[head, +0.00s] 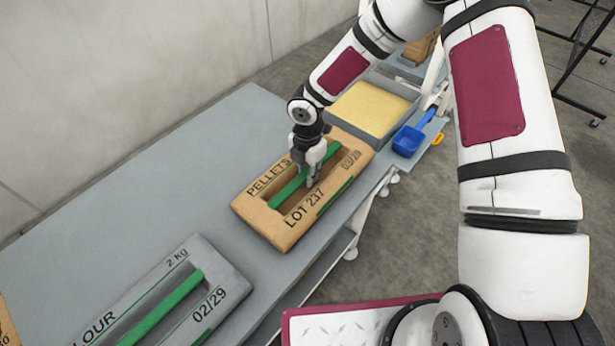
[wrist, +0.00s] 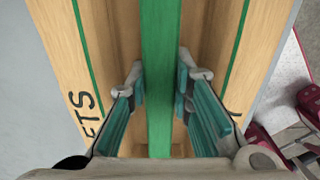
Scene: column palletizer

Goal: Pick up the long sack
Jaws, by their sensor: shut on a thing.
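A tan sack (head: 283,236) printed "PELLETS", "LOT 237" and "03/29" lies flat on the grey table, with a recessed middle and a green bar (head: 284,190) along it. My gripper (head: 313,178) points down into the recess near the bar's right-hand part. In the wrist view, its two teal-padded fingers (wrist: 160,78) are on either side of the green bar (wrist: 158,35), shut on it. A grey sack (head: 215,262) with a similar green bar, printed "2 kg" and "02/29", lies nearer the camera. Part of it is out of frame.
The grey table (head: 150,190) has free room left of the sacks. Beyond the tan sack stand a grey tray of yellow material (head: 370,108) and a blue scoop (head: 408,141). A wall runs along the left. A tan item (head: 5,325) shows at the lower left edge.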

